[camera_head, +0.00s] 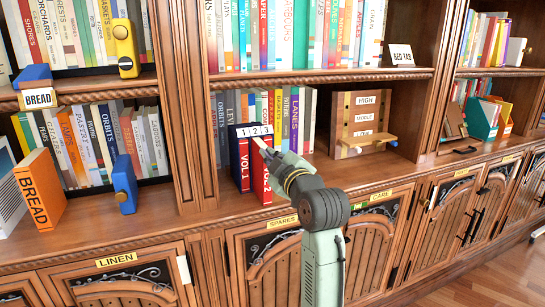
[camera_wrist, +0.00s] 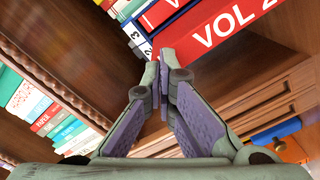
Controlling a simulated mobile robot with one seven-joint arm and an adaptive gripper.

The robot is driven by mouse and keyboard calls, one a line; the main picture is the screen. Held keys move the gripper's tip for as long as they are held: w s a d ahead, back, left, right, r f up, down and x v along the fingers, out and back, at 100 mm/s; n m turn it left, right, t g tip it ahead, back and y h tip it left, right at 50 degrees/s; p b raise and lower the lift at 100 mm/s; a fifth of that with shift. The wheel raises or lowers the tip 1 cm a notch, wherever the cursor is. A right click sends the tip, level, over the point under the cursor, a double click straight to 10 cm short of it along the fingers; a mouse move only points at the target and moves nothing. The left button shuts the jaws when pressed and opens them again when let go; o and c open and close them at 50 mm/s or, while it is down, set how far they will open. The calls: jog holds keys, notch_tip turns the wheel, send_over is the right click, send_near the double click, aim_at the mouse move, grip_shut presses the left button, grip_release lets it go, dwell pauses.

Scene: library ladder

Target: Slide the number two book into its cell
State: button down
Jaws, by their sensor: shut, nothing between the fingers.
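A blue case (camera_head: 241,131) with cells labelled 1, 2, 3 stands on the shelf, and its number strip also shows in the wrist view (camera_wrist: 133,36). The red VOL 1 book (camera_head: 242,165) is in the left cell. The red number two book (camera_head: 261,180), marked VOL 2, stands upright beside it; its cover (camera_wrist: 232,32) is large in the wrist view and looks further out than VOL 1. My gripper (camera_wrist: 166,58) is shut and empty, its tips close to the case and the number two book. I cannot tell whether they touch. My arm hides the case's right side in the head view.
Rows of books (camera_head: 300,110) stand behind the case. A wooden board with HIGH, MIDDLE and another label (camera_head: 362,120) stands to the right. The ledge between board and case is mostly clear.

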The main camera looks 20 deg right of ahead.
aim_at(260, 142)
jog(key=shift+w+a, duration=0.2)
jog(key=shift+w, duration=4.15)
dwell(0.4)
